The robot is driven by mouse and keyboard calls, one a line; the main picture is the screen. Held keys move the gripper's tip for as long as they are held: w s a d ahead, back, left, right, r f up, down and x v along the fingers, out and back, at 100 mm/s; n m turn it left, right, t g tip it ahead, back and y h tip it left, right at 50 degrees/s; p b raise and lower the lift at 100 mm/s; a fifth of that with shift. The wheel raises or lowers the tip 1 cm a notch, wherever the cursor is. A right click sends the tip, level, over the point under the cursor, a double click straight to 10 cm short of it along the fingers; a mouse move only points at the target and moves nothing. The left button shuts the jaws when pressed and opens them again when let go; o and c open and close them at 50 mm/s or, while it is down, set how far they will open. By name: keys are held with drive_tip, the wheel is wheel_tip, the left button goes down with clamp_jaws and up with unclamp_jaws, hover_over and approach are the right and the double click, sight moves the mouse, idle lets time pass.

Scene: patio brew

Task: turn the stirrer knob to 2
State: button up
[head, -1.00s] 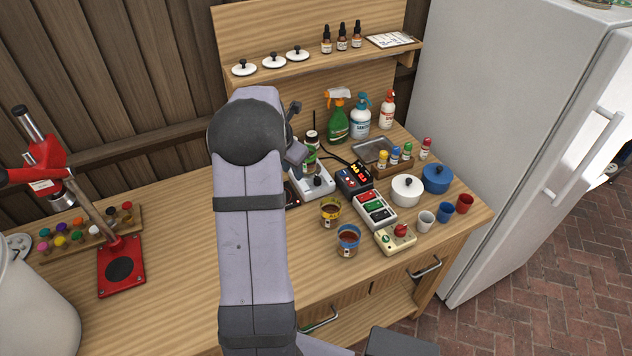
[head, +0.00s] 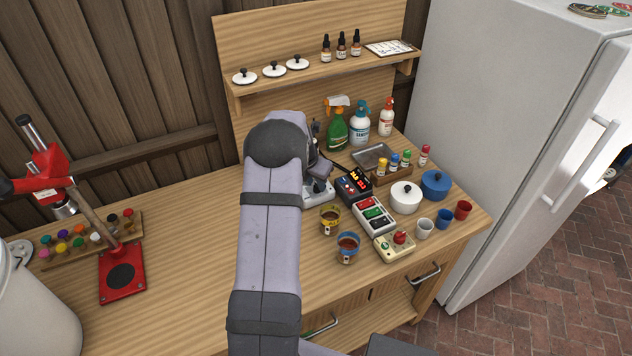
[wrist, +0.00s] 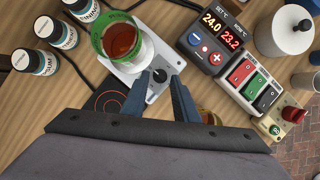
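The stirrer (wrist: 127,65) is a pale flat unit with a glass of amber liquid (wrist: 122,40) on its plate. Its small dark knob (wrist: 159,75) is at the near end in the wrist view. My gripper (wrist: 162,79) is open, with one finger to each side of the knob in that view. I see a gap between the fingers and cannot tell whether either touches the knob. The knob's setting is too small to read. In the head view my arm hides most of the stirrer (head: 318,197), and my gripper (head: 318,175) is above it.
A controller (head: 353,185) reading 24.0 and 23.2 stands right of the stirrer, beside a switch box (head: 374,217) and a cream box with a red knob (head: 394,248). Several bottles (wrist: 50,37) stand behind left. A dark pad with red rings (wrist: 104,102) lies left of the fingers.

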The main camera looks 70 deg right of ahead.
drive_tip(key=shift+x, duration=0.95)
drive_tip(key=shift+c, duration=0.3)
clamp_jaws()
drive_tip(key=shift+w+f+m, duration=0.1)
drive_tip(key=shift+m, duration=0.3)
drive_tip(key=shift+w+d+m+g+b, duration=0.1)
drive_tip(key=shift+m+g+b, duration=0.45)
drive_tip(key=shift+m, duration=0.35)
drive_tip(key=m+g, duration=0.1)
drive_tip(key=m, duration=0.1)
drive_tip(key=shift+w+m+y+b, duration=0.1)
drive_tip(key=shift+m+y+b, duration=0.2)
drive_tip(key=shift+m, duration=0.1)
drive_tip(key=m+g+y, duration=0.1)
drive_tip(key=m, duration=0.2)
drive_tip(key=m+y, duration=0.1)
drive_tip(key=m, duration=0.2)
drive_tip(key=shift+w+d+g, duration=0.1)
drive_tip(key=shift+d+g, duration=0.1)
drive_tip(key=shift+g, duration=0.15)
drive_tip(key=shift+m, duration=0.5)
